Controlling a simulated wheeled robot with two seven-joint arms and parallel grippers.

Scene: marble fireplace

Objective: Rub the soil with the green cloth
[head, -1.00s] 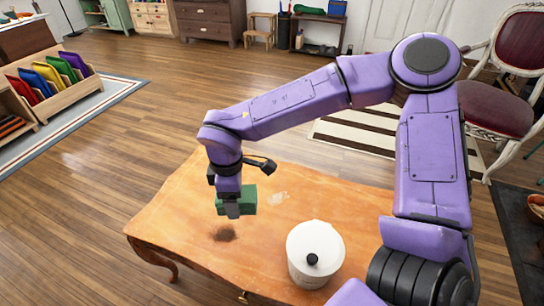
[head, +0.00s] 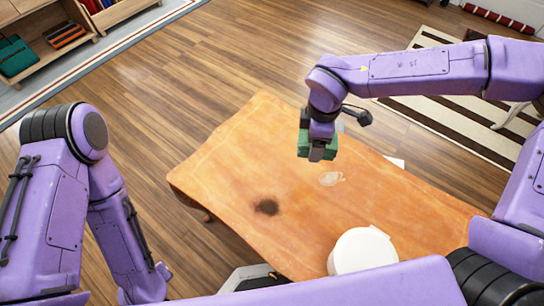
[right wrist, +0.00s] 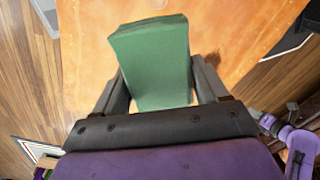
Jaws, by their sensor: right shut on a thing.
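The green cloth, a thick block-like piece, shows in the head view (head: 303,141) and in the right wrist view (right wrist: 155,65). My right gripper (head: 317,152) is shut on it and holds it up toward the table's far edge. The soil is a dark round smudge (head: 266,207) on the orange-brown wooden table (head: 225,165), below and left of the cloth in the head view. In the wrist view the soil (right wrist: 214,60) shows beside the right finger, apart from the cloth. My left arm is at the left; its gripper is out of view.
A white lidded pot (head: 361,252) stands at the table's near right, partly hidden by my arm. A pale patch (head: 331,179) marks the tabletop right of the soil. The tabletop around the soil is clear. A striped rug (head: 455,110) lies beyond the table.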

